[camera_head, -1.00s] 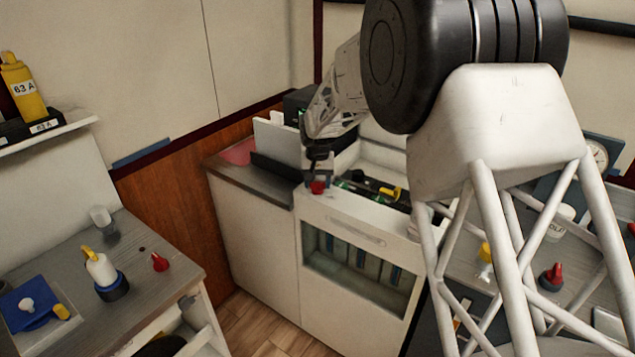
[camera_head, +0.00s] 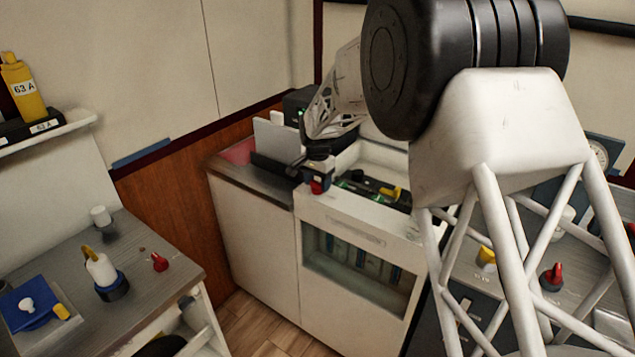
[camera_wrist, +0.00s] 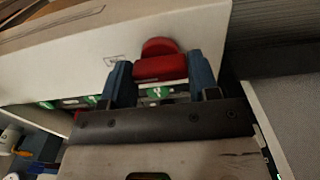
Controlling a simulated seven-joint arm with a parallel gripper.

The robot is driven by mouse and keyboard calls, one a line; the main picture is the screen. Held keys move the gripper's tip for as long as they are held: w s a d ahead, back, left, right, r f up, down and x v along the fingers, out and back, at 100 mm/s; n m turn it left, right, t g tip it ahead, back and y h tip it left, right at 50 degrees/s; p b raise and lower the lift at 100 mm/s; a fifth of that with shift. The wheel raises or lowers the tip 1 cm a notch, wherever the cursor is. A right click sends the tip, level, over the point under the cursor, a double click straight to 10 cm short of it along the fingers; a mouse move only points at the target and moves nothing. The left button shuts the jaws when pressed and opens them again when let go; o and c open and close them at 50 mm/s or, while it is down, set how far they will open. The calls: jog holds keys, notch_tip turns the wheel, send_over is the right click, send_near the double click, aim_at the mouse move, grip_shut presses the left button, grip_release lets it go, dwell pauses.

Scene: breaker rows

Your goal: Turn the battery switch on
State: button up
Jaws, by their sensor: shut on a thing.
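A red knob (camera_head: 316,187) sits at the top front left corner of the white cabinet (camera_head: 345,215); I cannot read a label that names it as the battery switch. My gripper (camera_head: 314,176) is at this knob. In the wrist view the red knob (camera_wrist: 160,64) lies between the two blue fingers of my gripper (camera_wrist: 160,78), and the fingers are shut on it. A small label plate (camera_wrist: 115,60) is beside it on the white face, too small to read. The knob's base is partly hidden.
Green-lit breakers and a yellow handle (camera_head: 390,192) lie in the cabinet's top recess, right of the knob. An upright white panel (camera_head: 275,140) stands just behind my gripper.

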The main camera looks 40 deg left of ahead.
aim_at(318, 182)
jog(key=o, duration=0.9)
jog(key=shift+r, duration=0.1)
jog(key=shift+r, duration=3.85)
